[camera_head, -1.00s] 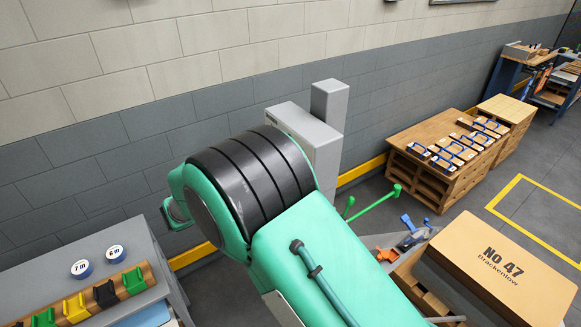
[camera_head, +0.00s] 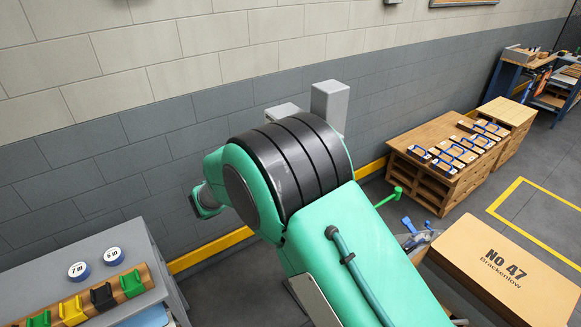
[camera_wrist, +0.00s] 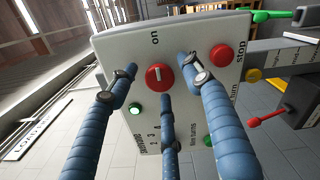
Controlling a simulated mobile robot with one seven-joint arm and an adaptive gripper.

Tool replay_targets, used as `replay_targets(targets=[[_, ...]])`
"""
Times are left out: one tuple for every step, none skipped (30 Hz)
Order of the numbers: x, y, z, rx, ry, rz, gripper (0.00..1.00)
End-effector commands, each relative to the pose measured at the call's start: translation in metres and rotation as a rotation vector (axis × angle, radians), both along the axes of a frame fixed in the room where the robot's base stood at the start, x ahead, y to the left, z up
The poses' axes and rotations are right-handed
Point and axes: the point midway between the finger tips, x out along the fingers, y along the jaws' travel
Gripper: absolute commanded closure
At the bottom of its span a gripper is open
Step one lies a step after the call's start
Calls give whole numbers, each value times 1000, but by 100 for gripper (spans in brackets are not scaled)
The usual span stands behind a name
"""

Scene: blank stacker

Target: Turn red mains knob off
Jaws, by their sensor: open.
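In the wrist view, a pale control panel (camera_wrist: 185,30) shows a red round knob (camera_wrist: 159,77) with a white bar across it, below the word "on". The bar points roughly toward "on". My gripper (camera_wrist: 158,73) has blue ribbed fingers, spread open on either side of the knob, with a third finger below it. I cannot tell whether any finger touches the knob. In the head view, my arm hides the knob and the gripper's fingers.
A red stop button (camera_wrist: 221,55) sits right of the knob, close to one finger. A red-ended lever (camera_wrist: 254,122) projects farther right. A bench (camera_head: 139,238) stands left.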

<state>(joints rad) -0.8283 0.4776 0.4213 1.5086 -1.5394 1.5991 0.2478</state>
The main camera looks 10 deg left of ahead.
Motion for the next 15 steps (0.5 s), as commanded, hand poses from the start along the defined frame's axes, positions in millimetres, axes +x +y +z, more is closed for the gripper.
replay_targets(targets=[[0, 0, 0, 0, 0, 0, 57], [0, 0, 0, 0, 0, 0, 63], [0, 0, 0, 0, 0, 0, 71], [0, 0, 0, 0, 0, 0, 77], [0, 0, 0, 0, 0, 0, 82], [0, 0, 0, 0, 0, 0, 90], [0, 0, 0, 0, 0, 0, 95], [0, 0, 0, 0, 0, 0, 96], [0, 0, 0, 0, 0, 0, 96], [0, 0, 0, -1, 1, 0, 96], [0, 0, 0, -1, 1, 0, 96], [0, 0, 0, -2, 2, 0, 96], [0, 0, 0, -3, 3, 0, 96], [0, 0, 0, -5, 5, 0, 96], [0, 0, 0, -8, 8, 0, 96]])
